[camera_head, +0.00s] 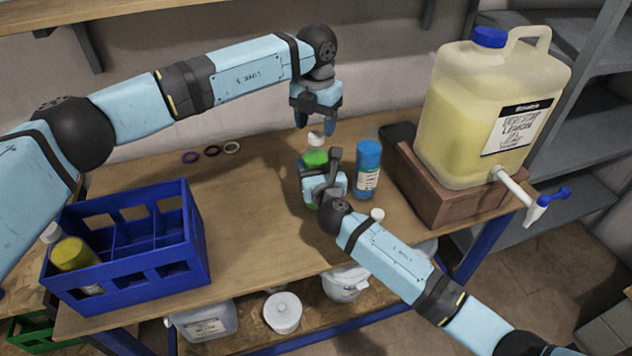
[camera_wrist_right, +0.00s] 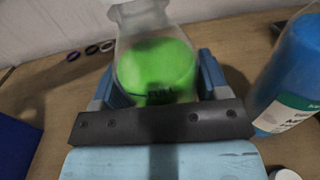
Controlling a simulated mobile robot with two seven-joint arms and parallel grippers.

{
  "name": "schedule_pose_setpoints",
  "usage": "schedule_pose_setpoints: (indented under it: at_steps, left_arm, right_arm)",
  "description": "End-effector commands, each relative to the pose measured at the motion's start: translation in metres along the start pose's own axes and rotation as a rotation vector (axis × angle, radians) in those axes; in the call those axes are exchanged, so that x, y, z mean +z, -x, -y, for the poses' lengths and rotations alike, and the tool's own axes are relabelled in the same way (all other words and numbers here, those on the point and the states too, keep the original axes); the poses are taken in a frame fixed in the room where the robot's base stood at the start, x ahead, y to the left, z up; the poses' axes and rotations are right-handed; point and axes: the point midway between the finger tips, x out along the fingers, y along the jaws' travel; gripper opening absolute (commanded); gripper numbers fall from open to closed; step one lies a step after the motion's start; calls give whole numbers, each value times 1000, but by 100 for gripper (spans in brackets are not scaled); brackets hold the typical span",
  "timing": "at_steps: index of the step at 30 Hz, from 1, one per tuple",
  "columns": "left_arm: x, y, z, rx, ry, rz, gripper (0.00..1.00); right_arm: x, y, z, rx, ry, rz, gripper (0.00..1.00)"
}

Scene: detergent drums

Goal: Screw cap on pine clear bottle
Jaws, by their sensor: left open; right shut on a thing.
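The pine clear bottle (camera_head: 316,158), see-through with bright green liquid, stands on the table. My right gripper (camera_head: 320,182) is shut around its body. In the right wrist view the bottle (camera_wrist_right: 157,70) sits upright between the two fingers, its neck cut off by the top edge.
A blue bottle (camera_head: 368,168) stands right of the green one. A white cap-like piece (camera_head: 377,214) is near my right wrist. A blue crate (camera_head: 190,250) holds a yellow bottle (camera_head: 72,254). A lemon canister (camera_head: 465,120) stands on a wooden block (camera_head: 440,200). Several rings (camera_head: 211,150) lie behind.

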Motion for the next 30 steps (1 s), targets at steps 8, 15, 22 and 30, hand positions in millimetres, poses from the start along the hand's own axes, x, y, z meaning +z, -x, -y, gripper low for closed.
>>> schedule_pose_setpoints:
  at_steps: [8, 15, 22, 30]
  left_arm:
    - [0, -26, 0, -1, -1, 0, 57]
    - [0, -28, 0, 0, -1, 0, 57]
    - [0, -28, 0, 0, -1, 0, 20]
    - [0, -28, 0, 0, -11, 0, 6]
  right_arm:
    - [-1, 0, 0, 0, 0, -1, 2]
    - [-1, 0, 0, 0, 0, -1, 2]
    - [-1, 0, 0, 0, 0, -1, 2]
    - [-1, 0, 0, 0, 0, -1, 2]
